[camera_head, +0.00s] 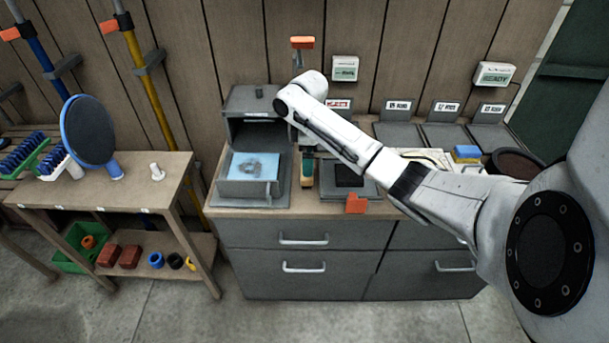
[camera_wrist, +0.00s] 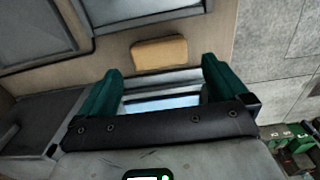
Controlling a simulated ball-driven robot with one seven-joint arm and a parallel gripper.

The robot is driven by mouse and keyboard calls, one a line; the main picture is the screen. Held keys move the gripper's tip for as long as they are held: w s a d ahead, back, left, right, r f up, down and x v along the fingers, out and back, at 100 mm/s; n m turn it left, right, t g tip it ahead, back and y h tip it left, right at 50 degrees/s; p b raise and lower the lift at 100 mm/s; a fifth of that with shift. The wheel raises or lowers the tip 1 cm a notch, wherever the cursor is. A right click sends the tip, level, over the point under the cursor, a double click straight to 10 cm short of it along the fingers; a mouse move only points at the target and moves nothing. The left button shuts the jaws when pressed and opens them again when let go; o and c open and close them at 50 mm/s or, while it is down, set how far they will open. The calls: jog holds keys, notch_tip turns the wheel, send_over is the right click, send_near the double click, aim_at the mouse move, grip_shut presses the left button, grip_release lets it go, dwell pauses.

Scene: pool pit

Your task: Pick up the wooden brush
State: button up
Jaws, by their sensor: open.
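A tan wooden block, which looks like the wooden brush (camera_wrist: 158,53), lies on the counter in the wrist view, just beyond my fingertips. Its bristles do not show. In the head view a narrow tan and green shape, probably the brush (camera_head: 306,170), stands between the grey box and the dark tray. My gripper (camera_wrist: 160,68) shows two dark green fingers spread apart, with nothing between them. It points down over the counter, apart from the block. In the head view my arm reaches in from the right and the fingers are hard to make out.
A grey box (camera_head: 249,189) with a blue top area stands left of the brush. A dark square tray (camera_head: 351,194) and an orange block (camera_head: 355,204) are to its right. Labelled grey bins (camera_head: 398,136) line the back. A wooden bench (camera_head: 130,185) stands at left.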

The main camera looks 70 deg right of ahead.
jog(key=shift+w+f, duration=0.1)
jog(key=shift+f, duration=3.4)
jog(key=shift+c, duration=0.2)
jog(key=c, duration=0.8)
